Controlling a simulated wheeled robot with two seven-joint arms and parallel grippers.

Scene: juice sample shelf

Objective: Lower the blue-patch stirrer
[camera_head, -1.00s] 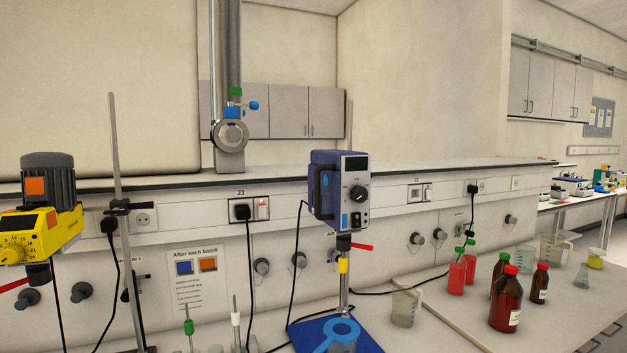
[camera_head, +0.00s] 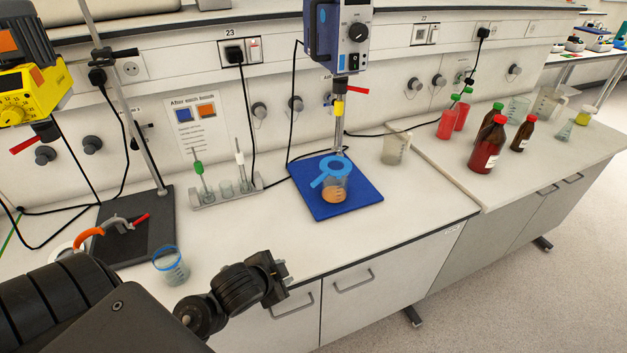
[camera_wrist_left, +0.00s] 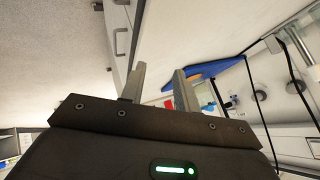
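The blue stirrer (camera_head: 338,35) with a small blue patch on its front hangs at top centre in the head view, its top cut off. Its shaft goes down towards a beaker with orange liquid (camera_head: 335,190), inside a blue clamp ring (camera_head: 337,167) above a blue base (camera_head: 312,200). A yellow stirrer (camera_head: 25,88) with an orange patch stands at the far left. My left gripper (camera_head: 282,277) is at the bench's front edge, below and left of the blue base. In the left wrist view its fingers (camera_wrist_left: 160,84) are apart with nothing between them. My right gripper is out of view.
A rack with stirring rods (camera_head: 225,197) stands left of the blue base. A clear beaker (camera_head: 396,148) and brown bottles (camera_head: 488,147) are to the right. Cables hang behind the stirrer.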

